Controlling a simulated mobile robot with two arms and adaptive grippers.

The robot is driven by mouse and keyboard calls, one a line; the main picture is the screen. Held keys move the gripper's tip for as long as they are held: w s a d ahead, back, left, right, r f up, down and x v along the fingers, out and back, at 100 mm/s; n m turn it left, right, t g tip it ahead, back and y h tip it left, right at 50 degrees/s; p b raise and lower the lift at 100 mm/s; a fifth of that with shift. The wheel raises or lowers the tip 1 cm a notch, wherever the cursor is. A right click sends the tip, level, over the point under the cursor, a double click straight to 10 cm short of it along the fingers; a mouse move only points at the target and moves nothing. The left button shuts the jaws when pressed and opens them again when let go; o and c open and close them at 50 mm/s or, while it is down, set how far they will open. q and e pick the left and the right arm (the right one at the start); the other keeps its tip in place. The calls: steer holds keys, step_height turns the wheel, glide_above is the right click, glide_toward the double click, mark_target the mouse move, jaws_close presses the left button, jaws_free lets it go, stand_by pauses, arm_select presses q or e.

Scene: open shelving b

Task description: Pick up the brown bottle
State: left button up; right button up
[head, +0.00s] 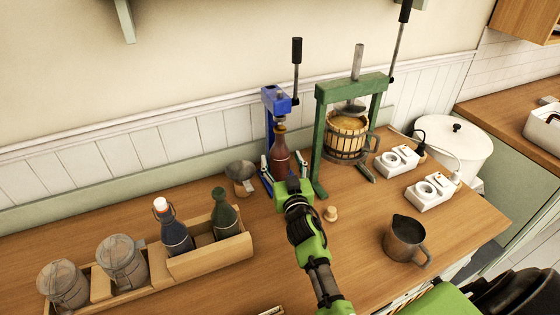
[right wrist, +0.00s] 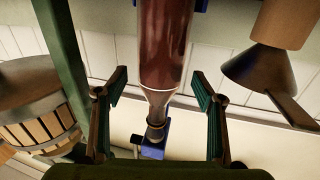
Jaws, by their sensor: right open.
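The brown bottle (head: 280,158) stands upright in front of the blue capping press (head: 277,101) at the back of the wooden counter. My right gripper (head: 284,172) is open at the bottle, its fingers to either side of the bottle's lower part. In the right wrist view, which looks upside down, the brown bottle (right wrist: 163,48) lies between the spread fingers of my right gripper (right wrist: 162,108), with a gap on each side. The bottle's base is hidden behind the gripper in the head view. My left gripper is not in view.
A green fruit press (head: 319,150) with a slatted basket (head: 347,139) stands close on the right. A funnel (head: 240,174) is close on the left. A wooden crate (head: 210,262) holds jars and two bottles. A cork (head: 330,214) and metal jug (head: 406,240) stand in front.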

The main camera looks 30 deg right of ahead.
mark_target(279, 154)
steer(key=x, duration=0.3)
steer(key=shift+w+f, duration=0.1)
steer(key=shift+w, duration=0.05)
steer(key=c, duration=1.8)
jaws_close()
steer(key=shift+r, duration=0.35)
